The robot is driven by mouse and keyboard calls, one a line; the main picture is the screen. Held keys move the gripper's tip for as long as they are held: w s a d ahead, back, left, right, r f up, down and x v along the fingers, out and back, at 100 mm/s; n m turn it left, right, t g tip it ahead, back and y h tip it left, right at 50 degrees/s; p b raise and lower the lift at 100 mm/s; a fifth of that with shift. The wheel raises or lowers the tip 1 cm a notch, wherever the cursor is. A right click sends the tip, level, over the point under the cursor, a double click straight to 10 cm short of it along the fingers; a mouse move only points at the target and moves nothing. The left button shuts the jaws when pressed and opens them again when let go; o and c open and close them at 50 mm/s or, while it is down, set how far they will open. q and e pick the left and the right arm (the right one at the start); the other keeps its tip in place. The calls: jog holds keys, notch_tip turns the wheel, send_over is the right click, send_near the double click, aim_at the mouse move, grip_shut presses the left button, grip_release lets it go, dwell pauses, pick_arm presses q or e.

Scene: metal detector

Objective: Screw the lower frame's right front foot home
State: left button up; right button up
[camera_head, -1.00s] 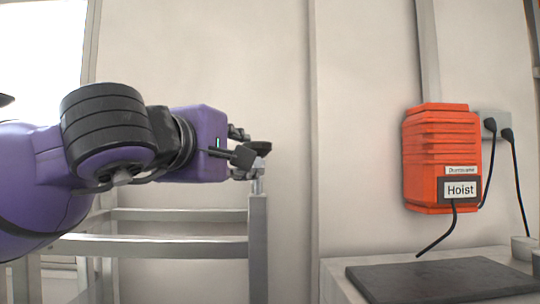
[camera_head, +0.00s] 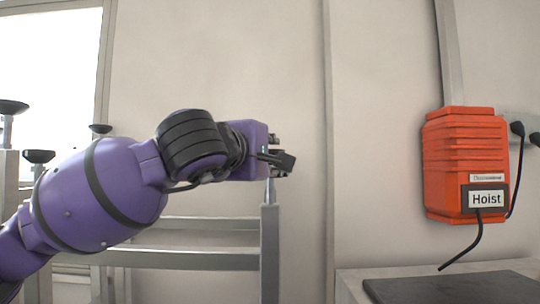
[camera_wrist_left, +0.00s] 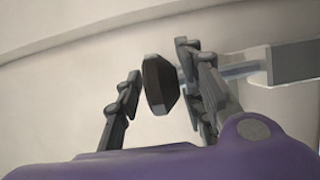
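The lower frame's post (camera_head: 269,245) stands upright in the head view. The right front foot's thin metal stem (camera_head: 269,190) rises from its top; its black pad is hidden behind my fingers there. My left gripper (camera_head: 282,157) reaches in from the left at pad height. In the left wrist view, the dark foot pad (camera_wrist_left: 158,84) lies between the two fingers of my left gripper (camera_wrist_left: 160,95). A clear gap shows between the left finger and the pad; contact on the right side cannot be told. The fingers are open. My right gripper is out of view.
Other black-padded feet (camera_head: 38,156) stand at the left behind my arm. Frame rails (camera_head: 190,258) run below it. An orange hoist box (camera_head: 465,165) hangs on the wall at right, above a bench with a dark mat (camera_head: 450,288).

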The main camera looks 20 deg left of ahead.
pick_arm(q)
grip_shut()
jog(key=shift+h, duration=0.4)
